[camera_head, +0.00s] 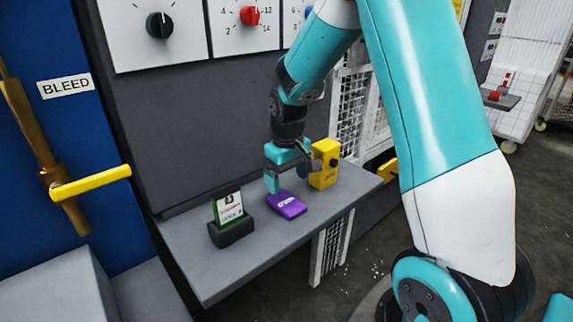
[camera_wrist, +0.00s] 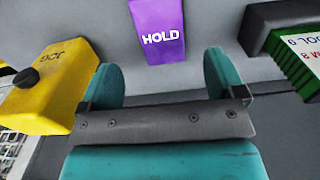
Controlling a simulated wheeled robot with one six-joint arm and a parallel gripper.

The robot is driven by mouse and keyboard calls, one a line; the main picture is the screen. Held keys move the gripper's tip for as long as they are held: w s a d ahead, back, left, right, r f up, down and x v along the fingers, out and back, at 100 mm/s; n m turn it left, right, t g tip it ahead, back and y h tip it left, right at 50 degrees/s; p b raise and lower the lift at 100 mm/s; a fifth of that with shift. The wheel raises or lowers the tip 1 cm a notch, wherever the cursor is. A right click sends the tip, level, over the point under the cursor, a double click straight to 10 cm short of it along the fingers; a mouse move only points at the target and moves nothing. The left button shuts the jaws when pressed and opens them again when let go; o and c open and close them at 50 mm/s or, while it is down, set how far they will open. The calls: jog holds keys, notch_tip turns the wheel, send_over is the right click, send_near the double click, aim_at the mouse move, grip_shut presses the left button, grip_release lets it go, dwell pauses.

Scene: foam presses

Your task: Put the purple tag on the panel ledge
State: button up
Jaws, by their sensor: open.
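The purple tag (camera_head: 286,204) lies flat on the grey panel ledge (camera_head: 232,267). It reads HOLD in the wrist view (camera_wrist: 160,32), where it shows beyond the gap between my fingers. My gripper (camera_head: 290,178) is above the ledge, close to the tag's far end. My gripper also shows in the wrist view (camera_wrist: 160,80), with its two teal fingers apart and nothing between them. I cannot tell the exact height of the fingertips over the ledge.
A yellow box with a black knob (camera_head: 324,165) stands on the ledge right of the tag. A green-edged card in a dark holder (camera_head: 231,233) stands to its left. A blue panel with a yellow lever (camera_head: 90,186) is at far left. The ledge's front part is bare.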

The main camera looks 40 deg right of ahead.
jog(key=s+a+r+n+y, duration=0.25)
jog(key=s+a+r, duration=0.45)
jog(key=a+r, duration=0.4)
jog(key=s+a+r+n+y, duration=0.1)
jog(key=s+a+n, duration=0.3)
jog(key=s+a, duration=0.8)
jog(key=s, duration=0.3)
jog(key=shift+y, duration=0.35)
